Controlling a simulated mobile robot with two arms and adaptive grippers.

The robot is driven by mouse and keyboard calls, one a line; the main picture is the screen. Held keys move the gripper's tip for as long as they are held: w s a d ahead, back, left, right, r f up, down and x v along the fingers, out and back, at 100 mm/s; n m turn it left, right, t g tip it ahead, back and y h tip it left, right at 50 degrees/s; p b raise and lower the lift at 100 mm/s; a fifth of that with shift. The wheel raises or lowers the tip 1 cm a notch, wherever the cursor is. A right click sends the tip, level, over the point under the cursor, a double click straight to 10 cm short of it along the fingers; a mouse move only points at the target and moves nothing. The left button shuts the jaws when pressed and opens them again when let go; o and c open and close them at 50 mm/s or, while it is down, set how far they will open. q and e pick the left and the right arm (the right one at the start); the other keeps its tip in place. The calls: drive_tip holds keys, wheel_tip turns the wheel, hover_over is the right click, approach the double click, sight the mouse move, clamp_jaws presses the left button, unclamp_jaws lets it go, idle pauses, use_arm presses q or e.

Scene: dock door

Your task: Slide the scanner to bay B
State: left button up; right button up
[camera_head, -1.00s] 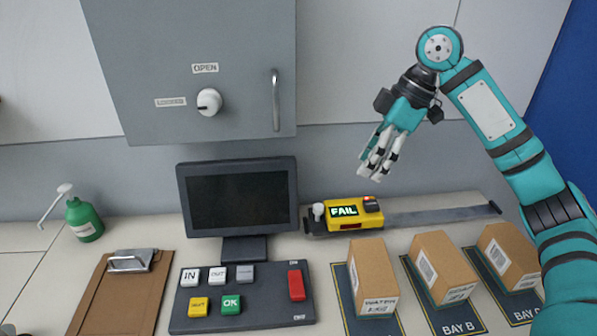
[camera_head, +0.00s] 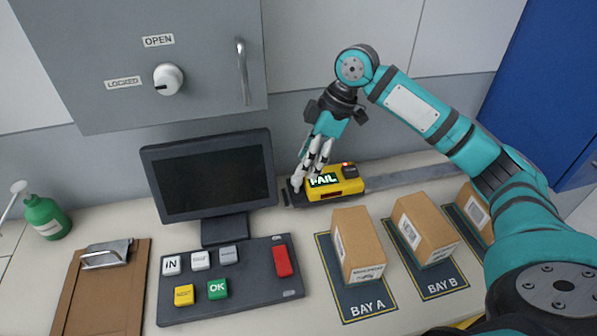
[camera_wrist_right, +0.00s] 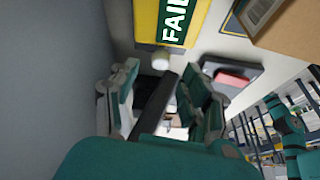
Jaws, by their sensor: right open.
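The yellow scanner (camera_head: 345,189) sits at the left end of a grey rail (camera_head: 405,178) behind the boxes. Its display reads FAIL, and a small red light shows on its top. My right gripper (camera_head: 305,180) is open at the scanner's left end, fingers pointing down around where its pale knob is. In the right wrist view the knob (camera_wrist_right: 161,60) and the scanner (camera_wrist_right: 170,20) lie just ahead of the open fingers (camera_wrist_right: 160,92). Whether the fingers touch the knob I cannot tell. Bay B (camera_head: 443,287) is a dark mat with a box on it. My left gripper is not in view.
Boxes stand on bay A (camera_head: 368,307), on bay B (camera_head: 425,230) and on a mat further right (camera_head: 474,212). A monitor (camera_head: 212,178) and a button panel (camera_head: 232,270) stand left of the scanner. A grey cabinet (camera_head: 130,60) hangs above.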

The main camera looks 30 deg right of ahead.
sight(298, 177)
drive_tip(key=x, duration=0.5)
drive_tip(key=shift+f, duration=0.1)
drive_tip(key=shift+s, duration=0.1)
clamp_jaws()
